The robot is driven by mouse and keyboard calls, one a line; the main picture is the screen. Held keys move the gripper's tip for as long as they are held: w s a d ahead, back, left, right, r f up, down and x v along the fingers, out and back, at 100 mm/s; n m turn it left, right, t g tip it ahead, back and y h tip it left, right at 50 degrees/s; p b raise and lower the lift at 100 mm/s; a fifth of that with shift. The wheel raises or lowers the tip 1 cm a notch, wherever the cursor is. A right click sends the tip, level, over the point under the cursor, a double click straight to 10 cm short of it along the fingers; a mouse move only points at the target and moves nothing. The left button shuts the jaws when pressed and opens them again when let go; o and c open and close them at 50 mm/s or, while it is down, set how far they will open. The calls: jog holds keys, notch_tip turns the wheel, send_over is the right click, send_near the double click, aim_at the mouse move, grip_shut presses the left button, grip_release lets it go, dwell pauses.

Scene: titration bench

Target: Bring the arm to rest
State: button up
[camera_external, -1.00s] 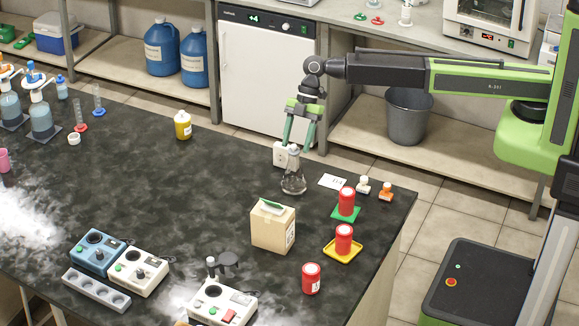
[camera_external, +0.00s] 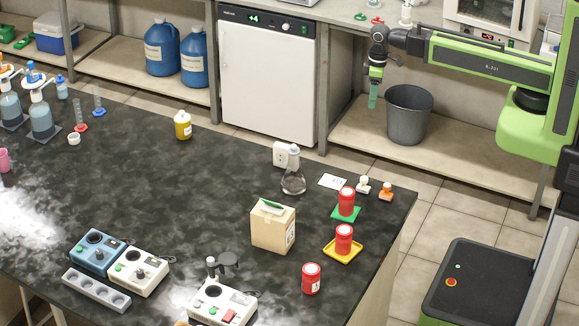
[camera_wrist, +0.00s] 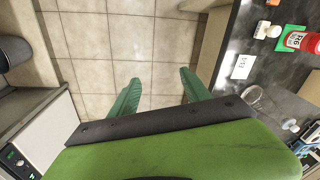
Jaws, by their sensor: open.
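My gripper (camera_external: 373,97) hangs pointing down in the external view, beyond the far edge of the dark bench and left of the grey bin. In the wrist view my gripper (camera_wrist: 158,92) shows two green fingers spread apart, with only floor tiles between them. It is open and empty. My arm is partly folded back toward my column at the right. The conical flask (camera_external: 293,178) stands upright on the bench near its far edge, apart from my gripper. It also shows in the wrist view (camera_wrist: 252,94) at the right.
The dark bench (camera_external: 170,200) holds a cardboard box (camera_external: 273,226), several red jars and a white card (camera_external: 332,181). The grey bin (camera_external: 408,115) stands on the lower shelf close to my gripper. A white cabinet (camera_external: 266,85) is further left. Tiled floor lies below the gripper.

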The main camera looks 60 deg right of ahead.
jog(key=s+d+m+h, duration=0.1)
jog(key=s+d+m, duration=0.2)
jog(key=d, duration=0.3)
jog(key=shift+s+m, duration=0.3)
jog(key=shift+s, duration=0.35)
notch_tip(320, 180, down, 6)
jog(key=b, duration=0.5)
jog(key=shift+a+b, duration=0.1)
jog(key=shift+b, duration=0.3)
